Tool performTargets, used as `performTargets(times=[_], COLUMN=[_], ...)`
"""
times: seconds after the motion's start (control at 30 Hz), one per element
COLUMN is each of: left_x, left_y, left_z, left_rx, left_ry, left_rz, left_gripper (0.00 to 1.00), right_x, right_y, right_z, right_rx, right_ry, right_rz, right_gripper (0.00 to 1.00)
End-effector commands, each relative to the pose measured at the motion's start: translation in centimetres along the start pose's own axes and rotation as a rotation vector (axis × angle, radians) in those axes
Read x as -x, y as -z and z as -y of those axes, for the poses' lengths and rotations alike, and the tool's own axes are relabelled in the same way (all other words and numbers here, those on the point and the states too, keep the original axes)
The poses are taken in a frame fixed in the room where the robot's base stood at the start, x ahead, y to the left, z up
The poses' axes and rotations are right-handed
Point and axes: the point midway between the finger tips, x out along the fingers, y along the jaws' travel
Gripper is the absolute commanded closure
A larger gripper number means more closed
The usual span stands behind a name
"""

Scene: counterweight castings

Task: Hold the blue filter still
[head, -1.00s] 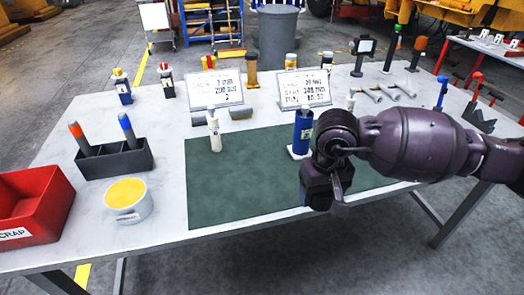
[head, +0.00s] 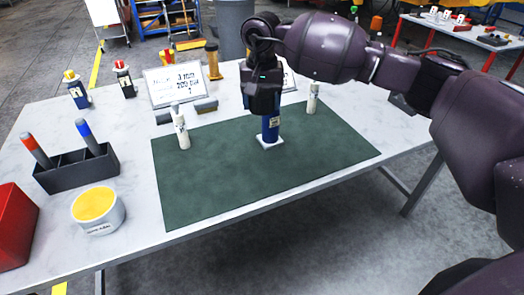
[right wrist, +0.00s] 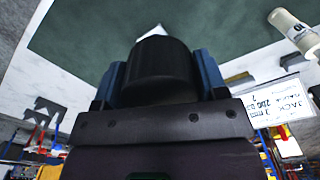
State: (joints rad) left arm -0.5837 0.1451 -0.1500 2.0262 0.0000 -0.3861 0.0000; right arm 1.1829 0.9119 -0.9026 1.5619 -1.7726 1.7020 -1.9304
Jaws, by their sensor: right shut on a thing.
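The blue filter (head: 271,130) stands upright on a small white pad (head: 268,143) on the green mat (head: 215,175). My right gripper (head: 264,110) comes down on it from above and is shut on its upper part, so only its lower part shows in the head view. In the right wrist view, a dark round body (right wrist: 160,65) sits between the two fingers, and a corner of the white pad shows beyond it. My left gripper is in neither view.
White bottles (head: 182,128) (head: 313,97) stand left and right of the filter. A yellow-filled tub (head: 98,212), a dark holder with two markers (head: 78,170) and a red bin (head: 14,228) are at the left. A sign (head: 174,87) stands behind. The mat's front is clear.

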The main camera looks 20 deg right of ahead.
Motion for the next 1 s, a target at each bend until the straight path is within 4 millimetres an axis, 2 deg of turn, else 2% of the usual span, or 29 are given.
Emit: performTargets(times=[0.1, 0.5, 0.6, 0.87, 1.0], left_x=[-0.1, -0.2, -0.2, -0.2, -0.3], left_y=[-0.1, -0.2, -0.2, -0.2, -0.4], left_z=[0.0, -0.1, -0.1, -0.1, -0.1], left_rx=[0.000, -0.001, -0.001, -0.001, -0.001], left_ry=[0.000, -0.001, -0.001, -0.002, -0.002], left_rz=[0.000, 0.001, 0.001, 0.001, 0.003], left_gripper=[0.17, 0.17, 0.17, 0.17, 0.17], right_x=[-3.0, -11.4, -12.8, -14.3, -16.0], right_y=[-0.1, -0.1, -0.1, -0.1, -0.1], right_z=[0.0, 0.1, 0.0, 0.0, 0.0], right_rx=[0.000, 0.001, 0.001, 0.002, 0.001], right_ry=[-0.002, 0.000, 0.000, 0.000, 0.000], right_rz=[0.006, 0.004, 0.002, 0.001, 0.003], right_gripper=[0.63, 0.63, 0.63, 0.63, 0.63])
